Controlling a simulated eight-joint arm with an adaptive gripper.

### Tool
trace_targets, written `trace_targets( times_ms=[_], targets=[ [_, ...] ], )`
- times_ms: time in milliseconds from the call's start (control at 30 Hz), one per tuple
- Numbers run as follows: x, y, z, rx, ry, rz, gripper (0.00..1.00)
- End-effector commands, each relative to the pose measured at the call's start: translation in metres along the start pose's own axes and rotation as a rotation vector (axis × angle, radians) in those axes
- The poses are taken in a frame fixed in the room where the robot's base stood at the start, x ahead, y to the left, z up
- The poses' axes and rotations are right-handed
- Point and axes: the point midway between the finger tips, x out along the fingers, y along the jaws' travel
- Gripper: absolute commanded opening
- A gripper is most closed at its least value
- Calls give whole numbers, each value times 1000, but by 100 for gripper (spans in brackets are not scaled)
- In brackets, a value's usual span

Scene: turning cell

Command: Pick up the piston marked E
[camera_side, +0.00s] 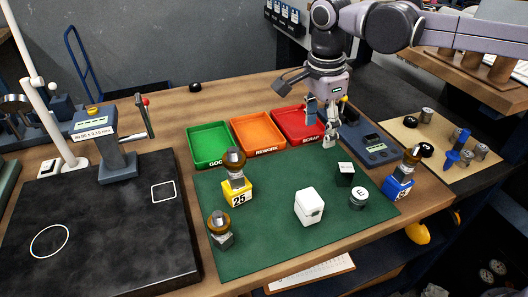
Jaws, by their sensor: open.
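The piston marked E (359,198) stands on the right part of the green mat (275,250). It is a short metal cylinder with a pale top that bears the letter E. My gripper (328,143) is open and points down, near the red SCRAP tray and the mat's back edge. It is behind and to the left of the piston, apart from it, and I see nothing between its fingers.
Yellow block 25 (238,191) is farther left. Green (209,144), orange (257,132) and red (299,124) trays line the back.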

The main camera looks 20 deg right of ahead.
Motion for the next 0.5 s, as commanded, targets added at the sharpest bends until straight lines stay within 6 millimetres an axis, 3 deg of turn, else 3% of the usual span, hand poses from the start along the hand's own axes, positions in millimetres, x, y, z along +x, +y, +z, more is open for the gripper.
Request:
trace_targets(
  times_ms=[100,300,500],
  targets=[
    [-4,43,0,-225,56,-46,60],
    [0,102,-11,-577,160,-110,60],
    [7,135,-23,-801,232,-145,60]
  ],
)
